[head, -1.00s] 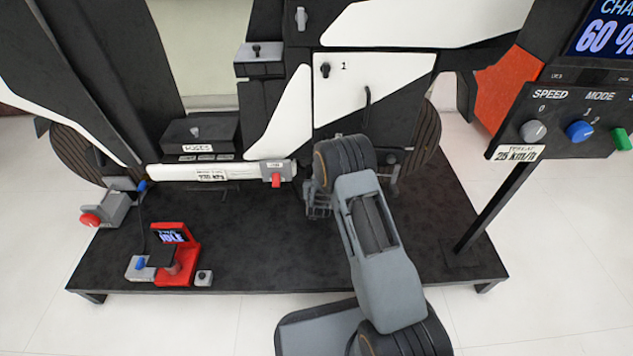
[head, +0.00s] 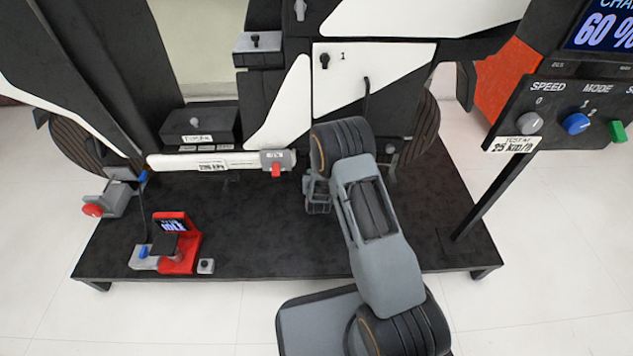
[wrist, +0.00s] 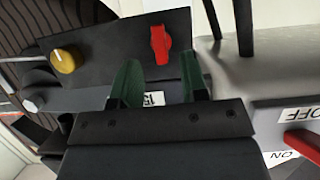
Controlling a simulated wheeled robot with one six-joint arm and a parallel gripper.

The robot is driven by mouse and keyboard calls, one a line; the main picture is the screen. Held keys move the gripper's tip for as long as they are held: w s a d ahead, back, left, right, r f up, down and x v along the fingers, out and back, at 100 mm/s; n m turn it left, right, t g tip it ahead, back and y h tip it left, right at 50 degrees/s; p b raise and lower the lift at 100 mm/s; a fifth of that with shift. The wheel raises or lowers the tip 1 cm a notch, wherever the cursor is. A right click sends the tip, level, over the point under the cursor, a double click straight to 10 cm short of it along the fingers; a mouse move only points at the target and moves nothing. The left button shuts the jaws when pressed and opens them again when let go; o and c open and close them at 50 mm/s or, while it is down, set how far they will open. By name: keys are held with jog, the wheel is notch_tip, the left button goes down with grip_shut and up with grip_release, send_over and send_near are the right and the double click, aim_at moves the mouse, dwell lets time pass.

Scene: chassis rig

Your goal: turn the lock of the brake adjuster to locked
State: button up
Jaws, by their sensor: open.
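In the wrist view a dark panel (wrist: 100,48) carries a yellow round knob (wrist: 67,60) at left and a red lever (wrist: 160,45) at right. The red lever looks like the adjuster's lock; it points along the panel's short side. My gripper (wrist: 160,66) is open, its two green fingers over the panel's near part, with the red lever just beyond and between their tips. No contact shows. A white label (wrist: 153,98) between the fingers is mostly hidden. In the head view my gripper (head: 317,195) is small beside my arm, and I cannot make out the panel there.
A grey box (wrist: 260,85) with OFF and ON labels and a red handle (wrist: 304,145) stands close on the right in the wrist view. In the head view, a red display stand (head: 180,243) is at the platform's left. The dark platform (head: 260,240) is mostly clear in front.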

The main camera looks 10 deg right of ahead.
jog(key=p+v, duration=0.3)
jog(key=v, duration=0.7)
jog(key=shift+r, duration=0.1)
notch_tip(320, 180, up, 32)
jog(key=s+a+g+y+p, duration=0.1)
jog(key=s+g+y+p, duration=0.2)
jog(key=p, duration=1.5)
jog(key=s+d+r+g+p, duration=0.1)
jog(key=s+r+g+p, duration=0.1)
jog(key=s+r+p, duration=0.4)
jog(key=s+d+r+n+g+p, duration=0.1)
jog(key=s+r+p, duration=0.5)
jog(key=r, duration=0.8)
jog(key=s+d+r+n+g+p, duration=0.1)
jog(key=s+r+g+p, duration=0.2)
jog(key=s+r+p, duration=0.3)
notch_tip(320, 180, up, 4)
jog(key=shift+s+r+g, duration=0.15)
jog(key=shift+s+g, duration=0.15)
jog(key=shift+s, duration=0.2)
